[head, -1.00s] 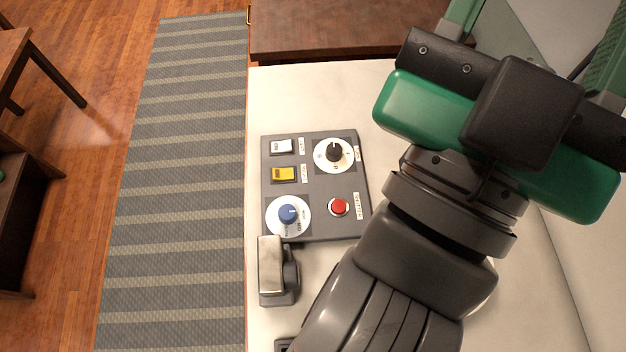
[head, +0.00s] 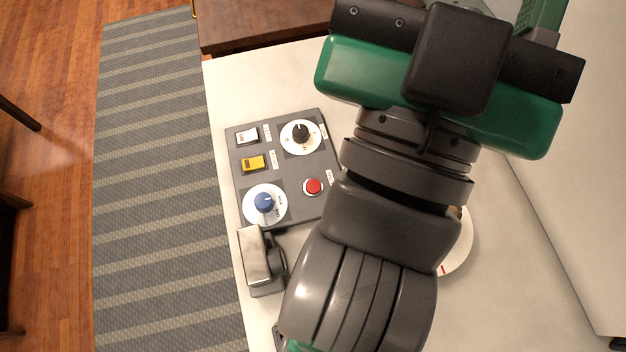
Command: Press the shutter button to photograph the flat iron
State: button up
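A grey control panel (head: 290,163) lies on the pale worktop at centre left. A round red push button (head: 313,187) with a pale ring sits near its right edge; the small label beside it is too small to read. My gripper (head: 470,15) is at the upper right, past the panel, clear of the button. One green finger (head: 541,18) shows at its far right side, well off the hand's middle, so it looks open; the fingertips are out of sight. No flat iron can be made out. A white disc (head: 457,255) with a red mark is partly hidden by my arm.
The panel also bears a black dial (head: 300,132), a blue dial (head: 264,203), a white switch (head: 246,136) and a yellow switch (head: 253,163). A silver-topped block (head: 256,258) stands just below it. Bare worktop (head: 255,90) lies above the panel.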

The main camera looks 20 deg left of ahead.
dwell(0.3)
grip_shut()
dwell(0.7)
dwell(0.9)
